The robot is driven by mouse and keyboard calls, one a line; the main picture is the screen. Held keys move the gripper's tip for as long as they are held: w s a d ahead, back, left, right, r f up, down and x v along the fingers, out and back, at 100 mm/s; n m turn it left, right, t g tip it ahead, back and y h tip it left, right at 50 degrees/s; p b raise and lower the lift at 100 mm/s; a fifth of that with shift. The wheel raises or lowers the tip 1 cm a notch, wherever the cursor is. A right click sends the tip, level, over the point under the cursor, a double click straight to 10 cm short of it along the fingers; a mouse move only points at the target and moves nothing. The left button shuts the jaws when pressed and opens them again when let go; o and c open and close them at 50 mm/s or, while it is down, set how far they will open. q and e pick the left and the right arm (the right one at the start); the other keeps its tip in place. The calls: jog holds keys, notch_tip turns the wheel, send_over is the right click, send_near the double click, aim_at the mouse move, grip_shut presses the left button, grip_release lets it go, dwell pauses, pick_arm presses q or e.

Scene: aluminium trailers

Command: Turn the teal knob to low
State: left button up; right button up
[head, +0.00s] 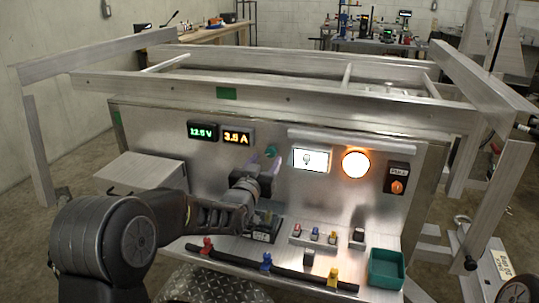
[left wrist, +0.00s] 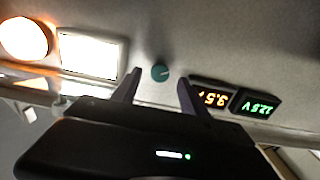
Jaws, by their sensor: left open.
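The teal knob (head: 271,151) sits on the upright metal panel, right of the amber display. In the left wrist view the knob (left wrist: 160,73) is round with a light pointer mark toward the picture's right, slightly up. My left gripper (head: 265,169) is just below the knob in the head view. In the left wrist view its two fingers (left wrist: 157,92) are spread, with the knob between and beyond their tips. I see no contact with the knob. No "low" label is readable. My right gripper is not in view.
A green display (head: 202,131), amber display (head: 237,136), white screen (head: 311,159), glowing round lamp (head: 356,165) and orange rotary switch (head: 397,187) share the panel. Below are small coloured switches (head: 314,236), a black cable (head: 281,270) with coloured clips and a green bin (head: 386,268).

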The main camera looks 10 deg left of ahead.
aim_at(270, 154)
pick_arm(q)
jog(key=w, duration=0.4)
jog(key=shift+w+d, duration=0.1)
jog(key=shift+c, duration=0.5)
grip_shut()
